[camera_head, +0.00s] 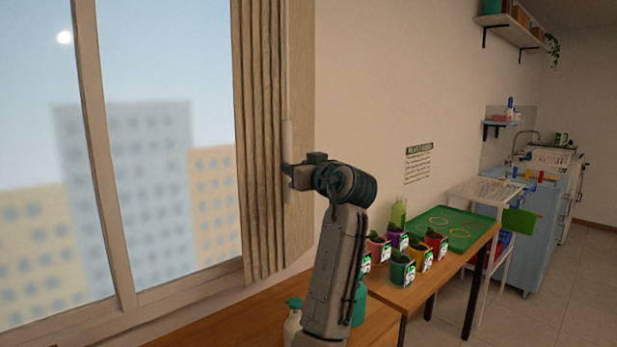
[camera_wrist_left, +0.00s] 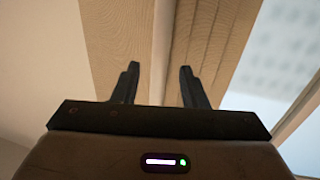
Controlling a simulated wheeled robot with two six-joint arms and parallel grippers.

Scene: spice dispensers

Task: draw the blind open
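The blind (camera_head: 258,130) is a beige pleated curtain of vertical folds, bunched at the right side of the window (camera_head: 160,150); most of the glass is uncovered. A thin pale wand (camera_head: 287,150) hangs along its right edge. My left gripper (camera_head: 287,171) is at the wand's lower part, beside the blind. In the left wrist view, its two dark fingers (camera_wrist_left: 158,80) are apart. The blind's folds (camera_wrist_left: 215,45) show beyond them, with a pale vertical strip between them; I cannot tell whether they touch it. My right gripper is not in view.
A wooden counter (camera_head: 270,318) runs below the window, with a pump bottle (camera_head: 292,322) near my arm. A table to the right holds several labelled pots and a green tray (camera_head: 447,228). A white rack (camera_head: 487,190) stands beyond. Open floor (camera_head: 540,325) lies at lower right.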

